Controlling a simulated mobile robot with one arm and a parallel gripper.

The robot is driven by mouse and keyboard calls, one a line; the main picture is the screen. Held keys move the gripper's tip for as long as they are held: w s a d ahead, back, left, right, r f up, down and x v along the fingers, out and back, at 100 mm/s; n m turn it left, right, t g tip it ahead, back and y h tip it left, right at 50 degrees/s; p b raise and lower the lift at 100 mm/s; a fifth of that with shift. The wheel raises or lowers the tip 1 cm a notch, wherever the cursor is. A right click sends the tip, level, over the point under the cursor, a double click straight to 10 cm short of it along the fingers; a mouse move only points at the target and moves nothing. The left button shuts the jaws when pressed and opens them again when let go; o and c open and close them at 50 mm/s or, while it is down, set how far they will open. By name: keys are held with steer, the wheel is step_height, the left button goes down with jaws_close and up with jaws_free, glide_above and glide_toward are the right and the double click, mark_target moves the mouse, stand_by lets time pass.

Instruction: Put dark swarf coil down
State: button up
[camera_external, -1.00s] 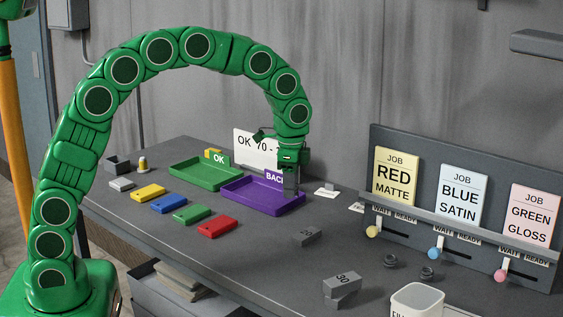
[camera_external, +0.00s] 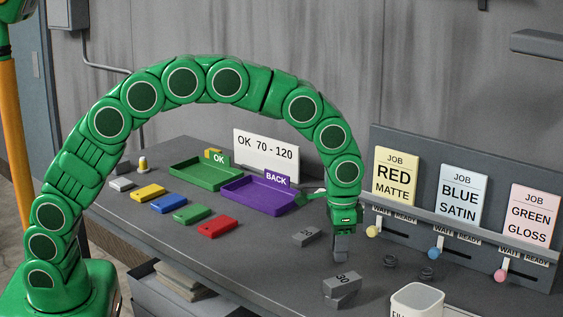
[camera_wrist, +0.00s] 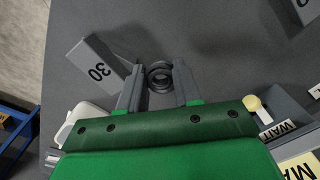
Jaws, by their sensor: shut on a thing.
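My gripper (camera_external: 341,258) is over the bench, fingers pointing down, between the grey block marked 20 and the slotted job rack. In the wrist view my gripper (camera_wrist: 158,85) is shut on a dark swarf coil (camera_wrist: 159,68), a small dark ring between the fingertips. In the external view the held coil cannot be made out behind the fingers. The fingertips look close to the bench top; the exact gap cannot be told. Two other dark coils lie on the bench to the right, one (camera_external: 390,261) nearer and one (camera_external: 427,273) further right.
The grey block marked 30 (camera_external: 342,285) is in front of my gripper, the block marked 20 (camera_external: 307,236) to its left. A white cup (camera_external: 417,300) stands at front right. The purple BACK tray (camera_external: 258,205) and green OK tray (camera_external: 190,180) are further left. Bare bench surrounds the coils.

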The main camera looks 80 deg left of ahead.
steer(key=s+a+r+n, duration=0.4)
steer(key=s+a+n, duration=0.2)
steer(key=s+a, duration=0.5)
steer(key=s+a+r+n, duration=0.3)
steer(key=s+a+n, duration=0.3)
steer(key=s+a, duration=0.45)
glide_above(282, 228)
steer(key=f, duration=0.9)
steer(key=shift+s, duration=0.25)
steer(key=shift+w+f, duration=0.25)
steer(key=shift+f, duration=1.5)
steer(key=shift+f, duration=0.15)
steer(key=o, duration=1)
